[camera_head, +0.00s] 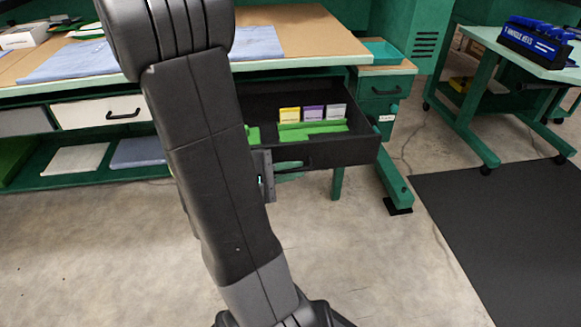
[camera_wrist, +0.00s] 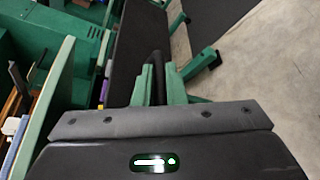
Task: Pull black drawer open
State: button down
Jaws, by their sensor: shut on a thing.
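The black drawer (camera_head: 345,151) is under the workbench, pulled out, with its inside showing in the head view. In it are a green holder (camera_head: 312,131) and yellow, purple and grey packets. Its front also shows as a dark panel in the wrist view (camera_wrist: 124,50). Its dark handle (camera_head: 297,163) is on the front face and shows near the top of the gripper in the wrist view (camera_wrist: 157,65). My gripper (camera_head: 268,172) is at the drawer front, shut on the handle; the arm hides part of it and the drawer's left side.
A white-fronted drawer (camera_head: 100,112) is shut at left, above a lower shelf. A green drawer cabinet (camera_head: 385,95) stands right of the black drawer. A green cart (camera_head: 520,60) is at far right. Floor in front is clear, with a black mat (camera_head: 500,220) at right.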

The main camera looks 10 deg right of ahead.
jog(key=c, duration=1.5)
grip_release()
jog(key=shift+a, duration=0.1)
jog(key=shift+p+v, duration=2.05)
jog(key=shift+v, duration=4.75)
jog(key=shift+w+f, duration=0.1)
jog(key=shift+f, duration=0.05)
jog(key=shift+b+x, duration=1.9)
jog(key=shift+x, duration=4.55)
